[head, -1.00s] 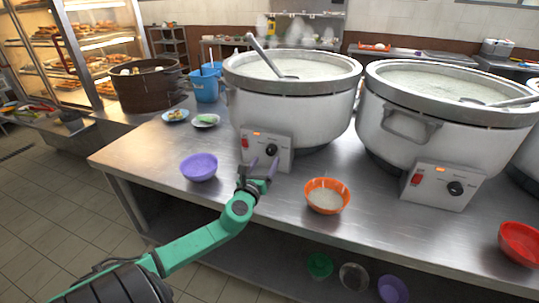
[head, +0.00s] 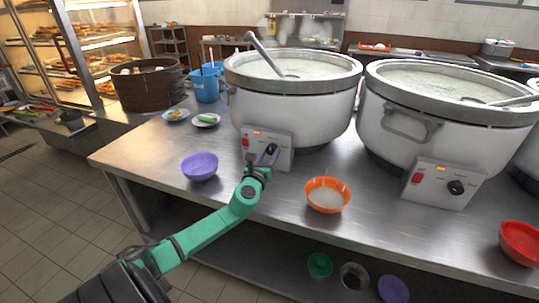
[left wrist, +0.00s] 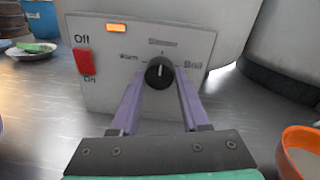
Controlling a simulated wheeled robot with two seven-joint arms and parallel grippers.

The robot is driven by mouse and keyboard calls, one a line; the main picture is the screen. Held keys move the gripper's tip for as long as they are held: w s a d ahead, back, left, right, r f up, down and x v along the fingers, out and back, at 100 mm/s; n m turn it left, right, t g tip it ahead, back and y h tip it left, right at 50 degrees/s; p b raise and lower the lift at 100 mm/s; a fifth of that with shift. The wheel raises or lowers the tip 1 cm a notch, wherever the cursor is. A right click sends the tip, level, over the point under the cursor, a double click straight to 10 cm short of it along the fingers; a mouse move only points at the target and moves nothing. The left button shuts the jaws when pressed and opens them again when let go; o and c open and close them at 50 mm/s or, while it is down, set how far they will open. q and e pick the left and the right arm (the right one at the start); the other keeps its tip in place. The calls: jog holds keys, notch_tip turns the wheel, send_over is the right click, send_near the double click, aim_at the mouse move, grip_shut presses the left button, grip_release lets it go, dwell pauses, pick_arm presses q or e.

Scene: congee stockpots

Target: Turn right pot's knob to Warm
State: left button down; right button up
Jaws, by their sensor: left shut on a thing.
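My left gripper (head: 268,154) is shut on the black knob (left wrist: 160,73) of the left pot (head: 292,103), with one purple finger on each side. The knob's white mark points about straight up in the left wrist view. "Warm" is printed left of the knob and "Boil" right; the word above is blurred. The right pot (head: 440,105) has its own control box (head: 434,196) with a black knob (head: 456,187), a red switch and an orange lamp. No gripper is near that knob. My right gripper is not in view.
An orange bowl (head: 327,196) stands right of my left arm and a purple bowl (head: 199,167) left of it. A red bowl (head: 519,243) is at the right. The steel counter (head: 385,215) is clear before the right pot. A ladle (head: 265,54) leans in the left pot.

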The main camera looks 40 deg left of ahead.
pick_arm(q)
jog(key=shift+f, duration=0.1)
jog(key=n+b, duration=0.1)
jog(key=n, duration=0.9)
jog(key=shift+r+n+h, duration=0.2)
jog(key=shift+n+h, duration=0.2)
jog(key=shift+n, duration=1.2)
jog(key=shift+c, duration=1.9)
grip_release()
